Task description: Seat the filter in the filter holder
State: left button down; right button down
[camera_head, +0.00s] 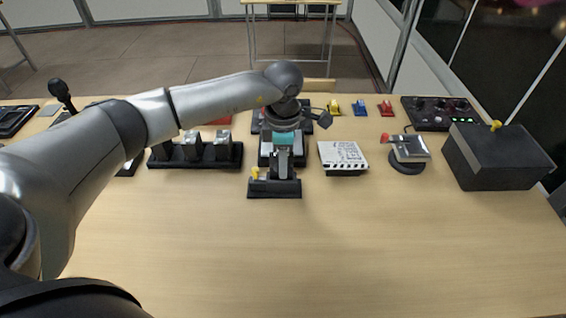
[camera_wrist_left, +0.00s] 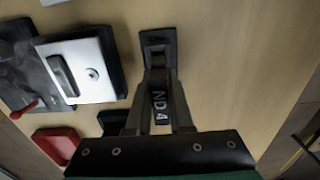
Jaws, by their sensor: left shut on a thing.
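My left gripper (camera_head: 284,172) points down at a low black holder (camera_head: 262,189) with a yellow knob (camera_head: 255,173) at its left end. In the left wrist view the jaws (camera_wrist_left: 158,78) are shut on a dark filter (camera_wrist_left: 160,108) marked "ND 4". A black frame (camera_wrist_left: 158,38) shows just beyond the fingertips there. The gripper hides most of the filter in the head view. I cannot tell whether the filter touches the holder or sits in it. My right gripper is in neither view.
A black rack (camera_head: 195,158) with several silver-topped blocks is left of the gripper. A white box (camera_head: 343,157), a silver device (camera_head: 409,149) and a large dark box (camera_head: 495,157) stand to the right. The front of the table (camera_head: 330,255) is clear.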

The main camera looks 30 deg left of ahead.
pick_arm(q)
jog(key=shift+f+b, duration=0.7)
jog(key=shift+f, duration=0.15)
jog(key=c, duration=0.7)
grip_release()
notch_tip(320, 180, up, 15)
jog(key=shift+r+p, duration=0.2)
jog(key=shift+p, duration=0.1)
jog(key=shift+s+f, duration=0.1)
